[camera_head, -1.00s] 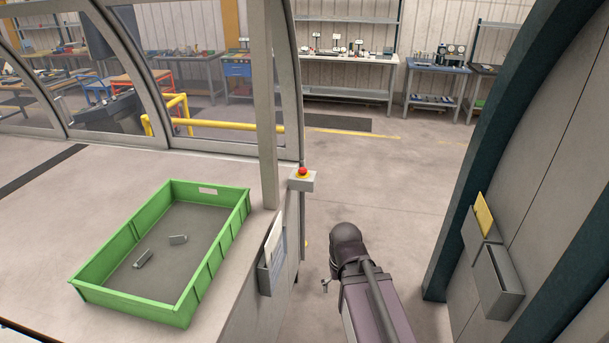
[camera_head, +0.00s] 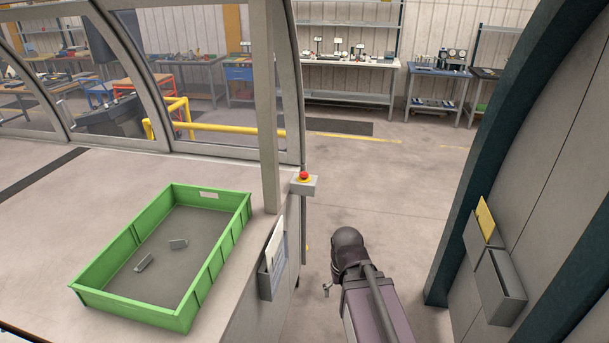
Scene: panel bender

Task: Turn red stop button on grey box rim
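The red stop button (camera_head: 304,175) sits on a yellow base on top of a small grey box (camera_head: 304,188). The box is fixed beside the upright post at the edge of the machine opening. My arm reaches up from the bottom of the view, to the right of and nearer than the box. A small part of my gripper (camera_head: 327,288) shows left of the arm's dark end, below the box and well apart from the button. The rest of the gripper is hidden, so I cannot tell its state.
A green crate (camera_head: 132,309) holding two small grey parts stands on the table (camera_head: 40,240) at left. A document holder (camera_head: 271,272) hangs on the table's side. A dark-edged panel (camera_head: 541,150) with grey holders (camera_head: 500,288) stands at right. Open floor (camera_head: 390,180) lies between.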

